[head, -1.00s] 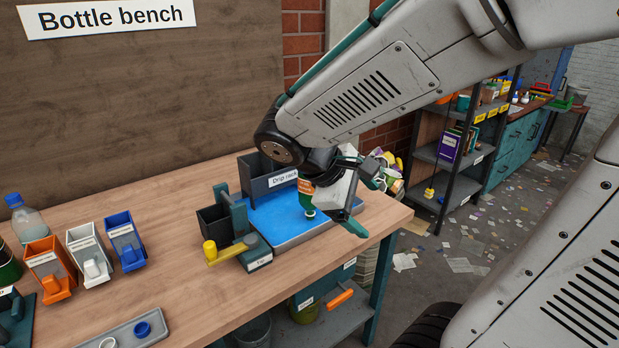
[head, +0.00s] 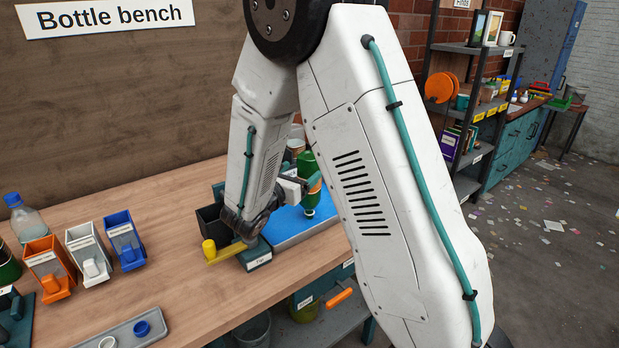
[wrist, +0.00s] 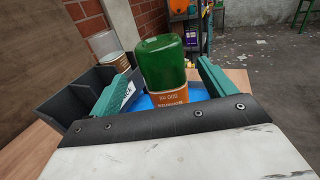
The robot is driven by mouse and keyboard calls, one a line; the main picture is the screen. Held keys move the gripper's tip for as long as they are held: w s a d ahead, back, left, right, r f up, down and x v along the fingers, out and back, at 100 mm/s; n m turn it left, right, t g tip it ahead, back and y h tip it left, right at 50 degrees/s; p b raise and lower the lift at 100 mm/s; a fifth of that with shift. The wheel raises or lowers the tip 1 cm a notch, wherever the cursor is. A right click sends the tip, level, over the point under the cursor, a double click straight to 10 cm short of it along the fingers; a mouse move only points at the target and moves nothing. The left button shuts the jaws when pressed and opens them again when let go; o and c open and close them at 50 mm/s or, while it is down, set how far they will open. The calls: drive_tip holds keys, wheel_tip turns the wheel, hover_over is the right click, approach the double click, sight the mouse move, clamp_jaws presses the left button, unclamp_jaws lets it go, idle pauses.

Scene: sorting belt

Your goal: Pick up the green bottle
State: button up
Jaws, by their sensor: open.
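The green bottle (head: 308,165) with an orange label stands upside down, neck down, at the blue drip tray (head: 290,228) on the bench. In the wrist view the bottle (wrist: 163,62) shows its green base up, its label print inverted and its lower part hidden by my gripper. My gripper (wrist: 167,85) is open, one teal finger on each side of the bottle, with a gap visible on both sides. In the head view my gripper (head: 305,186) is beside the bottle, partly hidden by my arm.
A dark drip rack (wrist: 75,100) is close to the left finger. A tap with a yellow handle (head: 210,251) stands left of the tray. Orange, white and blue dispensers (head: 125,240) and a clear bottle (head: 27,222) are farther left.

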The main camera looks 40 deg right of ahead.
sight(309, 163)
drive_tip(key=x, duration=0.5)
drive_tip(key=shift+d+r, duration=0.25)
drive_tip(key=shift+d, duration=0.05)
drive_tip(key=c, duration=1.1)
